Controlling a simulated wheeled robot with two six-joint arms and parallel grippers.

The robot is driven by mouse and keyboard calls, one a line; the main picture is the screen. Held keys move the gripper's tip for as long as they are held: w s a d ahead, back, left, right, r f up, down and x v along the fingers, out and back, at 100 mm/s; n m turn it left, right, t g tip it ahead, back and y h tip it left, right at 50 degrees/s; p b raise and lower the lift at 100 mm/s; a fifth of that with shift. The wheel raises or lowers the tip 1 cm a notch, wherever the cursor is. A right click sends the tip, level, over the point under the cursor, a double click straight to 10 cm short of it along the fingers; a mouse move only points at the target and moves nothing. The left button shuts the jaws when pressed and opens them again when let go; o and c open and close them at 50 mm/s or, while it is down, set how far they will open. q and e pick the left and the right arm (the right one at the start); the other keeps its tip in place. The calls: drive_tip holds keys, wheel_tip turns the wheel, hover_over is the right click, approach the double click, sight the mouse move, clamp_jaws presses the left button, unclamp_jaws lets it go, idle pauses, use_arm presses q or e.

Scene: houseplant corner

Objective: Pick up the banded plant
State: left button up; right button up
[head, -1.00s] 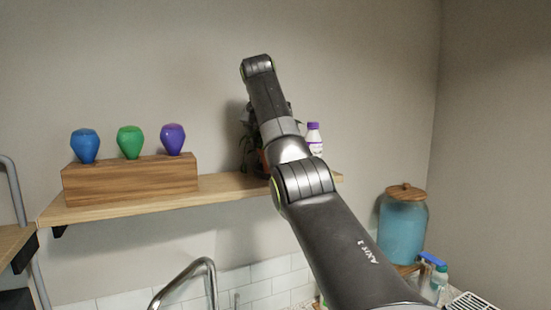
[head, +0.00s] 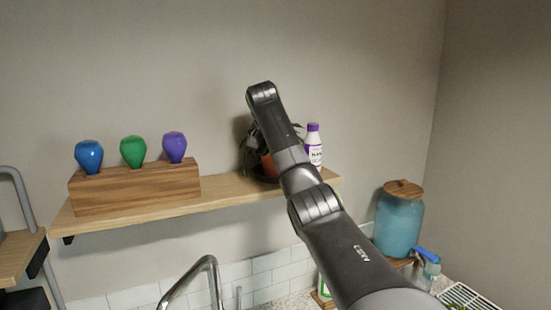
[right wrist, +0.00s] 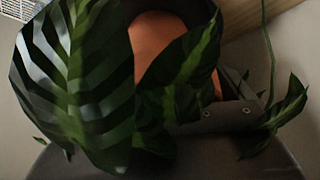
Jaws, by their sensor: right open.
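The banded plant, with striped dark green leaves and an orange pot (head: 267,165), stands at the right part of the wall shelf, partly hidden behind my right arm in the head view. In the right wrist view its banded leaves (right wrist: 75,85) and orange pot (right wrist: 160,45) fill much of the picture, very close. My right gripper (right wrist: 215,118) shows there only as a grey part with bolts, largely covered by leaves. It is open; its fingertips are hard to make out, and I cannot tell whether the pot is between them. My left gripper is not in view.
A white bottle with a purple cap (head: 314,145) stands close right of the plant. A wooden block (head: 135,188) with blue, green and purple bulb shapes sits on the shelf's left (head: 215,190). Below are a tap (head: 205,265) and a blue jar (head: 400,225).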

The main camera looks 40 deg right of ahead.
drive_tip(key=shift+a+r, duration=0.1)
drive_tip(key=c, duration=1.1)
drive_tip(key=shift+r, duration=0.1)
drive_tip(key=shift+w+r+b, duration=0.1)
drive_tip(key=shift+r+b, duration=0.25)
drive_tip(key=shift+r, duration=4.55)
